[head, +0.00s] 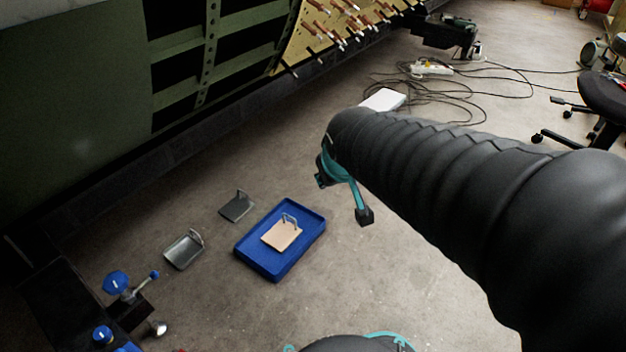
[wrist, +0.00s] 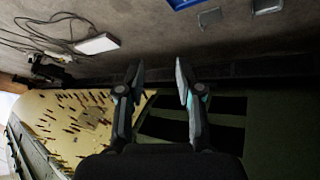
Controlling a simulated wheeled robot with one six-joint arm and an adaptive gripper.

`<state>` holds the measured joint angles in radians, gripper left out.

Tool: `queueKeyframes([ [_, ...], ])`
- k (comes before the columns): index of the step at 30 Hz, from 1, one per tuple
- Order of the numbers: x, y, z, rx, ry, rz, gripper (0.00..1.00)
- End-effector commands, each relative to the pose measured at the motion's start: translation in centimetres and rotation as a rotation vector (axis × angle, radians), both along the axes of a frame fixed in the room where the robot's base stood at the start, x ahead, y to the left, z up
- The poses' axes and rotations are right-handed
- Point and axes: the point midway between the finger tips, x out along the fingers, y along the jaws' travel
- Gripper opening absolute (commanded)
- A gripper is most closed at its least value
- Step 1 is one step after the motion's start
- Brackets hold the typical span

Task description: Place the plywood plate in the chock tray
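The plywood plate (head: 282,234) is a light tan square with a metal handle on top. It lies flat inside the blue chock tray (head: 254,267) on the floor, apart from my gripper. My gripper (head: 344,198) is above and to the right of the tray in the head view, partly hidden behind my arm. In the wrist view my gripper (wrist: 159,66) shows two spread fingers with nothing between them. Only an edge of the blue tray (wrist: 186,4) shows at the top of the wrist view, and the plywood plate cannot be seen there.
A dark grey plate (head: 236,207) and a silver metal plate (head: 183,250), both with handles, lie left of the tray. The green fuselage panel (head: 75,110) stands at upper left. A white box (head: 383,99) and loose cables (head: 440,97) lie behind. Floor right of the tray is clear.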

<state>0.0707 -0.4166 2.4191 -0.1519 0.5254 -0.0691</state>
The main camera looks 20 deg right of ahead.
Motion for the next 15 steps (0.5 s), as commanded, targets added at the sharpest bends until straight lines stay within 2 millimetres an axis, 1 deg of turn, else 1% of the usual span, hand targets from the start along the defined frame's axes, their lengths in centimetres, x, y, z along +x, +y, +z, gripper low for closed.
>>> queueKeyframes([
  [1, -1.9, 0.7, 0.7, 0.024, 0.004, -0.012, 0.35],
  [3, -4.5, 1.6, 1.1, 0.059, 0.028, -0.028, 0.35],
  [7, -8.5, 2.9, 1.5, 0.117, 0.068, -0.048, 0.35],
  [9, -10.2, 3.5, 1.6, 0.140, 0.083, -0.053, 0.35],
  [12, -11.7, 4.0, 1.5, 0.164, 0.102, -0.058, 0.35],
  [15, -12.4, 4.2, 1.5, 0.173, 0.112, -0.060, 0.35],
])
